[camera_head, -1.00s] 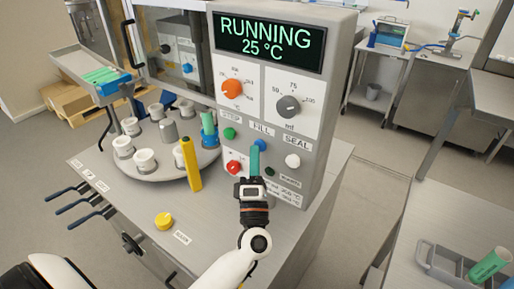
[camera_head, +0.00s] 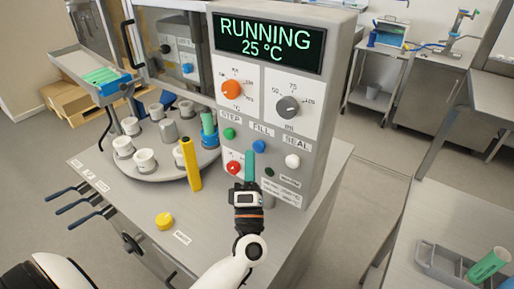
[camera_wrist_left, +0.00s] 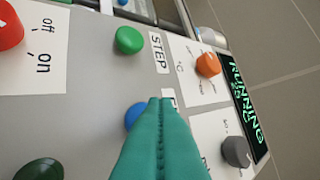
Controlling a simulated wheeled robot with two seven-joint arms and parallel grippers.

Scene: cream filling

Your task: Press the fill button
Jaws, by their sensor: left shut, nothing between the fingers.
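The blue fill button (camera_head: 259,146) sits under the FILL label on the grey control panel (camera_head: 315,150), between a green step button (camera_head: 229,133) and a white seal button (camera_head: 292,161). My left gripper (camera_head: 250,154) is shut and empty, its teal fingertips just left of and below the blue button in the head view. In the left wrist view the shut fingers (camera_wrist_left: 160,104) partly cover the blue button (camera_wrist_left: 134,114). Whether they touch it, I cannot tell. The display (camera_head: 266,40) reads RUNNING 25 °C. My right gripper is not in view.
A red switch (camera_head: 235,168) is left of my fingers. A yellow post (camera_head: 190,165) and a turntable (camera_head: 165,172) with white jars and a teal tube stand left of the panel. A yellow knob (camera_head: 164,221) is on the worktop. A grey tray (camera_head: 450,268) is at right.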

